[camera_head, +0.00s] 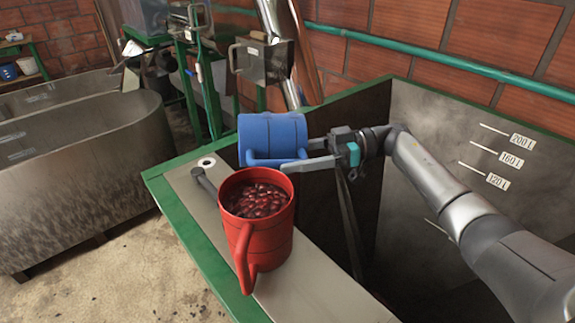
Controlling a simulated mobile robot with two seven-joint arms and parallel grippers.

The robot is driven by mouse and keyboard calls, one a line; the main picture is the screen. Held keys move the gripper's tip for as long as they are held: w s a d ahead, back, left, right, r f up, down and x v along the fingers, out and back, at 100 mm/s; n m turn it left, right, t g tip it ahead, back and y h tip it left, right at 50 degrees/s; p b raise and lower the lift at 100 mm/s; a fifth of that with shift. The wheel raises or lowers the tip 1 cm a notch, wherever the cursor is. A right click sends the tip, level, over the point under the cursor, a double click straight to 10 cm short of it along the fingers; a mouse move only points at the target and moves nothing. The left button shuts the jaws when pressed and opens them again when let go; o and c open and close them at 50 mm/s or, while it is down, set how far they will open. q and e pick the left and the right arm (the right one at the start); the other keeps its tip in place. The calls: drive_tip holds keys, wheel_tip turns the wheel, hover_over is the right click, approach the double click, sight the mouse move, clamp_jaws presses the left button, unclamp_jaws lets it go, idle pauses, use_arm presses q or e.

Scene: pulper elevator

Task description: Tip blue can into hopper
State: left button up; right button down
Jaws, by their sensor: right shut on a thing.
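The blue can (272,133) is in the head view, held on its side in the air near the back left corner of a large metal tank (450,120), which is likely the hopper. Its handle (275,161) is on its lower side. My right gripper (309,153) comes from the right and is shut on the blue can at its handle side. The can's mouth and contents are not visible. A red can (268,243) full of dark red cherries stands upright on a grey ledge (318,279) in front of the blue can. My left gripper is not in view.
The tank has a green rim (187,228) and white litre marks on its back wall. A dark bar (204,181) lies on the ledge beside the red can. Grey tubs (85,165) stand at left, and machines (263,62) stand behind. A green pipe (420,59) runs along the brick wall.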

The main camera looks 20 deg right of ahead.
drive_tip(key=y+b, duration=0.1)
drive_tip(key=d+y+b, duration=0.1)
drive_tip(key=b, duration=0.1)
drive_tip(key=d+y+b, duration=0.1)
drive_tip(key=shift+s+d+f+t+y, duration=0.1)
drive_tip(key=shift+s+t+y, duration=0.2)
drive_tip(key=shift+t, duration=0.1)
drive_tip(key=shift+d+r+y+b, duration=0.25)
drive_tip(key=shift+d+y+b, duration=0.2)
drive_tip(key=shift+y+b, duration=0.45)
drive_tip(key=shift+s+r, duration=0.1)
idle(0.8)
